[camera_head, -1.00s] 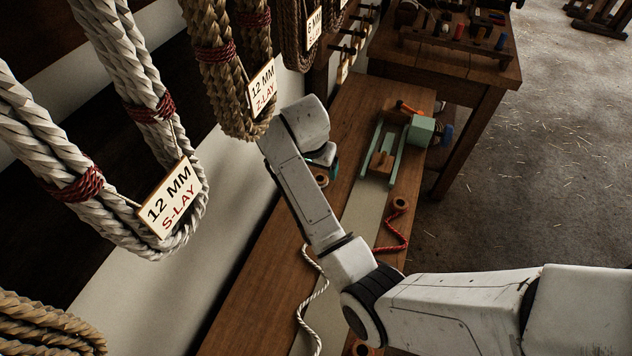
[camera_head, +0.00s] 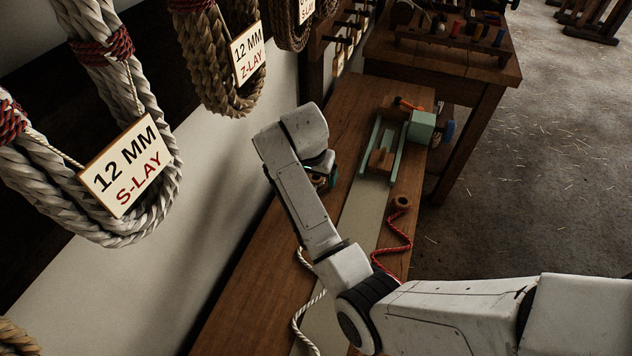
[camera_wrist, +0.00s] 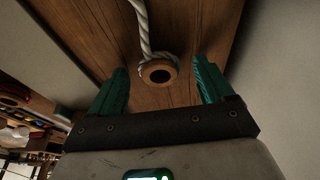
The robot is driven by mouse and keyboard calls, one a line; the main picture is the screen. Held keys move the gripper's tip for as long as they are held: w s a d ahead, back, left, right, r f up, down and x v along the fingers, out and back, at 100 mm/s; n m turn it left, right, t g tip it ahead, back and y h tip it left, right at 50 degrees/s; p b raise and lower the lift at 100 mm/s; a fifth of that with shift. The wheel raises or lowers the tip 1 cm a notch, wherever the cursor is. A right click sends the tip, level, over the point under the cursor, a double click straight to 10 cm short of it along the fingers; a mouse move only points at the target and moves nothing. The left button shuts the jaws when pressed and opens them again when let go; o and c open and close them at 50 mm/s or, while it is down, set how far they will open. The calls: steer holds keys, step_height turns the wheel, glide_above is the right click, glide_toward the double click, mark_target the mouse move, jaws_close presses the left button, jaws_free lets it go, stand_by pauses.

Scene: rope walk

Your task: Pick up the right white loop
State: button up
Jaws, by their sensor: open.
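A white rope (camera_head: 305,312) lies on the wooden bench in the head view, partly hidden behind my arm. In the wrist view, one end of a white rope (camera_wrist: 144,25) bends around a round wooden piece (camera_wrist: 158,73) with a dark hole, forming a white loop (camera_wrist: 175,60). My gripper (camera_wrist: 161,66) is open, with one teal finger on each side of this loop and a gap to both. Nothing is held. In the head view my gripper (camera_head: 325,180) is over the bench, mostly hidden by my arm.
Hanging rope coils with tags, such as the white coil (camera_head: 150,205), line the wall left of my arm. A green wooden device (camera_head: 385,145) and a red rope (camera_head: 398,245) with a wooden ring (camera_head: 402,202) lie on the bench (camera_head: 235,315). A darker table (camera_head: 450,75) stands behind.

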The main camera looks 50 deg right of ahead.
steer(key=shift+c, duration=0.2)
steer(key=c, duration=1.1)
steer(key=shift+r, duration=0.15)
steer(key=shift+r, duration=0.6)
steer(key=s+a+r+p, duration=0.2)
steer(key=s+r+p, duration=0.1)
steer(key=s+r, duration=0.1)
steer(key=s+a+r+p, duration=0.2)
steer(key=s+r+p, duration=0.2)
steer(key=s+a+r+p, duration=0.3)
steer(key=s, duration=0.1)
steer(key=shift+r+p, duration=0.3)
steer(key=shift+r, duration=0.1)
